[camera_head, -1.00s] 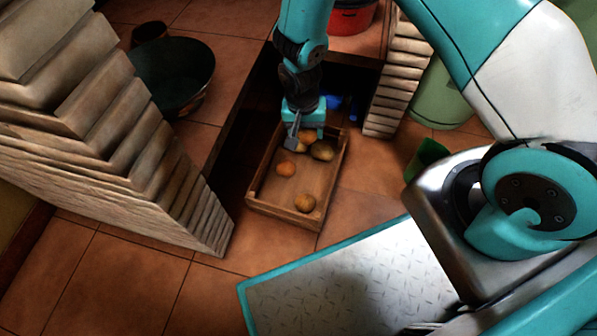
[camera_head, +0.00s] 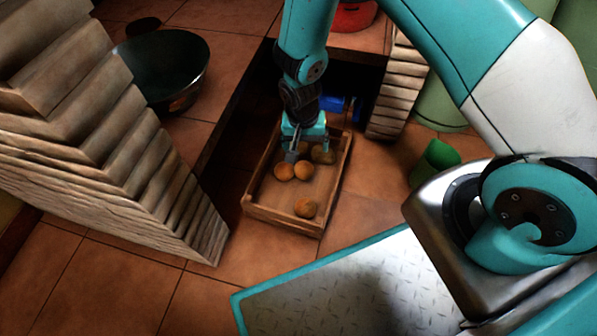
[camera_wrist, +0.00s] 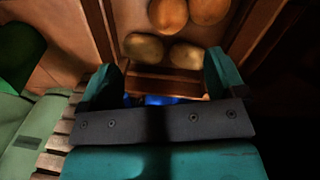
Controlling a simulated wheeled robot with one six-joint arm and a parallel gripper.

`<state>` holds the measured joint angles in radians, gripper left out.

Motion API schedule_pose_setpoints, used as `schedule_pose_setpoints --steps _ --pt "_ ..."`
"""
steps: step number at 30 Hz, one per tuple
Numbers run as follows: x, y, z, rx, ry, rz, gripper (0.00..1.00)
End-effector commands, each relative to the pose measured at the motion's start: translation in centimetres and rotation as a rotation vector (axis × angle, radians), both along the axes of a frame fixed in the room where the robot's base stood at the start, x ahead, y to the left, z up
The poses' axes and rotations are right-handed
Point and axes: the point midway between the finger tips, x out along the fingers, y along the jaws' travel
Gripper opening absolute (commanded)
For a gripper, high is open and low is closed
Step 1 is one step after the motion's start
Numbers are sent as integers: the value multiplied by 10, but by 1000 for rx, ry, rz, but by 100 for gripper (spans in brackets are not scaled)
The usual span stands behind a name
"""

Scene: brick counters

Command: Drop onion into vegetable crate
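The wooden vegetable crate (camera_head: 283,216) stands on the tiled floor in the head view; its end wall also shows in the wrist view (camera_wrist: 160,83). Inside lie several round orange-brown and yellowish vegetables. One orange-brown round one (camera_head: 303,170), which looks like the onion, rests on the crate floor beside a similar one (camera_head: 284,171). Potato-like ones (camera_head: 323,155) lie near the far end. My gripper (camera_head: 303,150) is over the crate's far part. In the wrist view its fingers (camera_wrist: 164,80) are wide apart with nothing held between them.
A brick counter leg (camera_head: 150,165) stands left of the crate, another (camera_head: 399,95) behind it to the right. A dark wok (camera_head: 165,68) sits on the counter. Blue objects (camera_head: 342,104) lie behind the crate. A green cup (camera_head: 434,162) is to the right.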

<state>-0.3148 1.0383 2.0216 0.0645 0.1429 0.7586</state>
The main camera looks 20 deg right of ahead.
Motion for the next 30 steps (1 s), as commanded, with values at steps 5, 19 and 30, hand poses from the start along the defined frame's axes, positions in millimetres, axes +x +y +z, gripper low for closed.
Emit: schedule_pose_setpoints --steps 5,19,30 --pt "0 0 0 0 0 0 89" --pt "3 6 78 1 -3 1 89" --pt "6 12 158 0 -1 0 89"
